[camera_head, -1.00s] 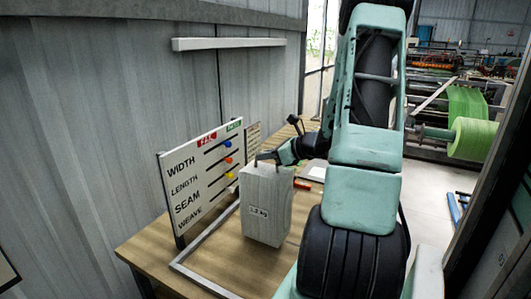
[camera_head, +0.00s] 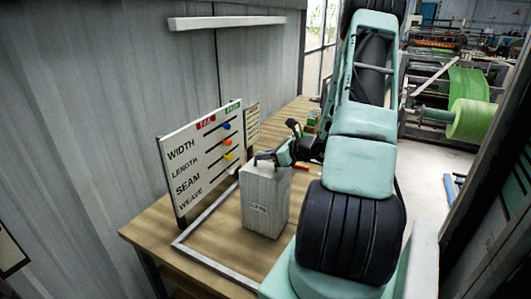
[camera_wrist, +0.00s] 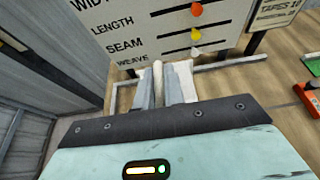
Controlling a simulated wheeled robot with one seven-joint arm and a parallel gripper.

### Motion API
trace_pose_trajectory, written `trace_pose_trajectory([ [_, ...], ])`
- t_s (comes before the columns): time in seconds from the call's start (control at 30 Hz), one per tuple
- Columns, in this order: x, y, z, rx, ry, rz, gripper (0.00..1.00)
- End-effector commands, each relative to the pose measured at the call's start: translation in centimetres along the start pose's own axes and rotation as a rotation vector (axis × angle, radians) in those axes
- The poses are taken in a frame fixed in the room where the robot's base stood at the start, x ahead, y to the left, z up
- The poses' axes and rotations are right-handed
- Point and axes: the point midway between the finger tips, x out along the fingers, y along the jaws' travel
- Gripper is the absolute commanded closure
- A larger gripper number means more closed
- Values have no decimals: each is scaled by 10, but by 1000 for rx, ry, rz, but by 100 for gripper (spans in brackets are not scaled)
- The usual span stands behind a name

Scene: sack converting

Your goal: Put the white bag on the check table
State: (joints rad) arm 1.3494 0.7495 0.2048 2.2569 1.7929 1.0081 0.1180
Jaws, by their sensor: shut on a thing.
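My gripper (camera_head: 270,160) is shut on the bag's top edge. In the wrist view, my gripper's two fingers (camera_wrist: 166,88) pinch the top of the white bag (camera_wrist: 187,77), and the rest of the bag is mostly hidden below my gripper.
A white board (camera_head: 205,160) reading WIDTH, LENGTH, SEAM, WEAVE, with coloured sliders, stands behind the bag. The grey frame (camera_head: 213,267) lies on the table. A red-orange item (camera_wrist: 307,97) lies at right in the wrist view. A grey wall is behind.

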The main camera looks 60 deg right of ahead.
Motion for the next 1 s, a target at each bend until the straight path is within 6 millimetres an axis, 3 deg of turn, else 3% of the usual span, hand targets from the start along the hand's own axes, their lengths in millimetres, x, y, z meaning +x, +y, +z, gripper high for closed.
trace_pose_trajectory([
  [0.2,2,0,-2,-2,-4,0,100],
  [0.23,1,0,-2,0,0,0,81],
  [0.3,1,0,-2,0,0,0,67],
  [0.67,-1,0,2,0,0,0,67],
  [0.77,-13,-2,-1,-2,0,-5,67],
  [1.0,-64,-1,-2,-2,1,-6,67],
])
